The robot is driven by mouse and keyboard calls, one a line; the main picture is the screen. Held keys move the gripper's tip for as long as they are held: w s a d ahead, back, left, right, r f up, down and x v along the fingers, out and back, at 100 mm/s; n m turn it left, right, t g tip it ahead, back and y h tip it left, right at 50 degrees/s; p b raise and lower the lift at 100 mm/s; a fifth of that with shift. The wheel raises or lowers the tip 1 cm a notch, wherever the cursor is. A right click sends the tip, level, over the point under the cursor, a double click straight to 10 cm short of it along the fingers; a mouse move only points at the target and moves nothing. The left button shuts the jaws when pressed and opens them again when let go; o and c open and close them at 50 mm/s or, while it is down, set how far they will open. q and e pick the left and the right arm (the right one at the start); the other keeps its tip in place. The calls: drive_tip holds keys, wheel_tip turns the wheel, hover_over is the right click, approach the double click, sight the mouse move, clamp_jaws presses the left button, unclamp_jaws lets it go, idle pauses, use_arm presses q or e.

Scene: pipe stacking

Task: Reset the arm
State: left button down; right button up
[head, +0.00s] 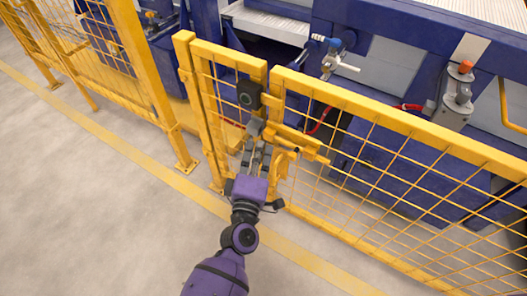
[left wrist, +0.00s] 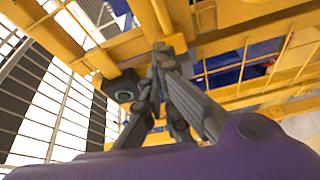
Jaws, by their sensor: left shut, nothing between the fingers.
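My left arm reaches up from the bottom of the head view, with its purple wrist in front of the yellow fence. My left gripper (head: 256,135) is shut and empty. It is close to the gate latch (head: 292,143), just below a black box with a round green-ringed face (head: 249,95). I cannot tell whether the fingers touch the latch or the fence. In the left wrist view the gripper fingers (left wrist: 163,58) are together just under a yellow bar, beside the black box (left wrist: 124,88). My right gripper is not in view. No pipes can be made out.
A yellow mesh fence (head: 400,128) with posts runs across the view close to my arm. Behind it stands a blue machine (head: 370,185) with an orange-topped unit (head: 460,85). The grey floor (head: 90,200) at the left front is clear, with a yellow line on it.

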use_arm(q)
drive_tip(key=v, duration=0.9)
drive_tip(key=shift+s, duration=0.35)
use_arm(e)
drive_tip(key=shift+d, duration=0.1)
use_arm(q)
drive_tip(key=shift+f, duration=0.15)
